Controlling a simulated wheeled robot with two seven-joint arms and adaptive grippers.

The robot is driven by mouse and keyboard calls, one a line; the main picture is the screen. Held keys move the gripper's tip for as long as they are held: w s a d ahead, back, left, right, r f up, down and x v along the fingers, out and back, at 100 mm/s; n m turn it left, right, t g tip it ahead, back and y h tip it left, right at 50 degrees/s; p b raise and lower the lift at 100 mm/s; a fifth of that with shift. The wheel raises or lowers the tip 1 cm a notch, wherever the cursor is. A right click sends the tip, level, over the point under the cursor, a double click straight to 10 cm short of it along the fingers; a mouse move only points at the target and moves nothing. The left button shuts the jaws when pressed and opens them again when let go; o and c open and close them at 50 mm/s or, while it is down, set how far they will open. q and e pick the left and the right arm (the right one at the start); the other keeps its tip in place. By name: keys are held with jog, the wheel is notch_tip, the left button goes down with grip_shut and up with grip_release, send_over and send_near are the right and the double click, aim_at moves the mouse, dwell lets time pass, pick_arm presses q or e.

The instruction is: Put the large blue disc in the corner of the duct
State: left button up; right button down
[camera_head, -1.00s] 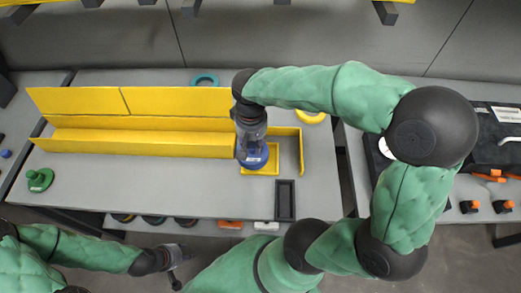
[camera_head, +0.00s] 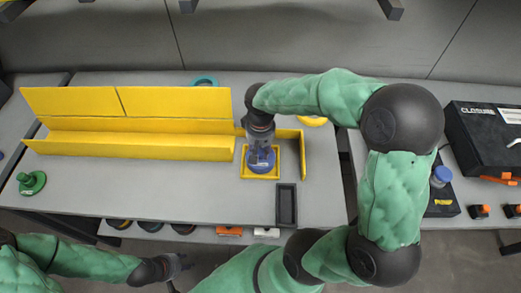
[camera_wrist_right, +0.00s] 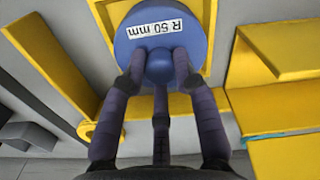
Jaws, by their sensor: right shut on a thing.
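The large blue disc (camera_wrist_right: 130,45), labelled "R 50 mm", has a central knob. My right gripper (camera_wrist_right: 160,68) is shut on that knob, its fingers around it. In the head view the disc (camera_head: 262,163) is under my right gripper (camera_head: 260,148), over the yellow square frame (camera_head: 304,160) area at the right end of the yellow duct (camera_head: 130,145). The gripper hides part of the disc and the duct's corner. I cannot tell whether the disc touches the surface below. My left gripper (camera_head: 178,264) hangs low in front of the table, away from the disc; its fingers are unclear.
A black tray (camera_head: 287,204) lies just in front of the corner. A green disc (camera_head: 31,182) is at the left, a teal ring (camera_head: 205,81) behind the duct, and a yellow ring (camera_head: 313,121) behind the corner. A blue-topped item (camera_head: 441,174) stands on the right table.

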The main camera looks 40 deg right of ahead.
aim_at(261, 152)
jog(key=shift+f, duration=0.1)
jog(key=c, duration=1)
grip_release()
jog(key=shift+o, duration=0.2)
notch_tip(261, 152, up, 12)
jog(key=p, duration=0.4)
